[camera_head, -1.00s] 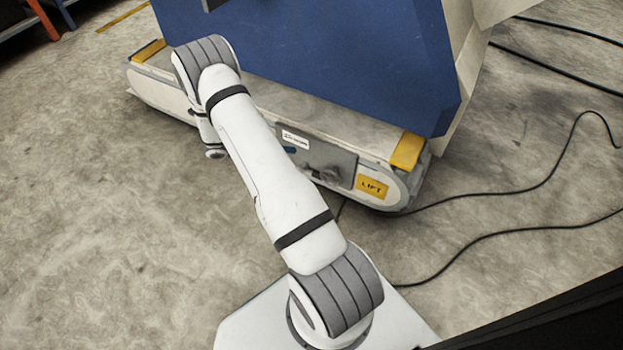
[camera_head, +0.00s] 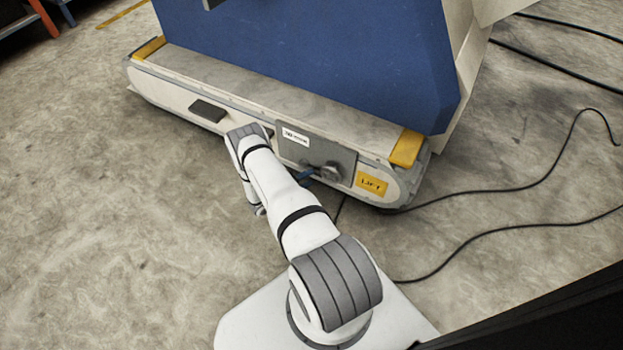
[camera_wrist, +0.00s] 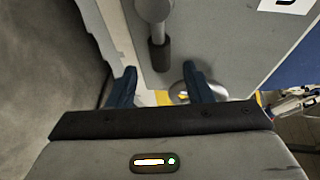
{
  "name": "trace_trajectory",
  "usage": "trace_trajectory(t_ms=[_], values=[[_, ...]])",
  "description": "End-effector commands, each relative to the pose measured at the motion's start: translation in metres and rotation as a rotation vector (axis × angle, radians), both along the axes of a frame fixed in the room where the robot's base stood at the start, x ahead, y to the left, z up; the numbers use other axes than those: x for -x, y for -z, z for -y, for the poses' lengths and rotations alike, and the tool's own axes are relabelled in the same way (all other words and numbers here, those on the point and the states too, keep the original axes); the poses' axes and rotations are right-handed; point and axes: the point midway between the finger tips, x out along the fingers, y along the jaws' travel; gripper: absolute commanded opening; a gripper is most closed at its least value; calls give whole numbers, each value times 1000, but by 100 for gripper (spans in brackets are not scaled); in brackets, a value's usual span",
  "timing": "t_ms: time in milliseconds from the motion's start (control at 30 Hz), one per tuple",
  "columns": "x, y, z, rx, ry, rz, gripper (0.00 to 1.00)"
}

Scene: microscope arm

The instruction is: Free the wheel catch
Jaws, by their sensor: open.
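The wheel catch looks like a grey lever (camera_head: 328,172) on a grey panel (camera_head: 290,150) low on the side of the machine base. In the wrist view the lever (camera_wrist: 152,12) has a round pivot at the top edge and ends in a dark grip (camera_wrist: 159,55). My gripper (camera_wrist: 161,78) is open and empty, its two blue fingers spread apart. The dark grip lies just beyond the fingertips, roughly in line with the gap; I see no contact. In the head view only a bit of blue finger shows, left of the lever.
The base (camera_head: 190,75) carries a large blue panel (camera_head: 320,50). A yellow LIFT label (camera_head: 371,183) is right of the lever, and a dark pad (camera_head: 207,110) is on the left. Black cables (camera_head: 500,190) lie on the floor at right. The floor at left is clear.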

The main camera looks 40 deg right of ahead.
Motion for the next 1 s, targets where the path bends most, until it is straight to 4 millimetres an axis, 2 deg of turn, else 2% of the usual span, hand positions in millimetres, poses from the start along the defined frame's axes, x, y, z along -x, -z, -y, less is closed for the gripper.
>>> trace_trajectory(t_ms=[100,233,600,1000], values=[[1,5,20,0,3,1,46],[0,7,33,0,2,2,46],[0,7,40,0,2,2,46],[1,7,40,-1,2,2,13]])
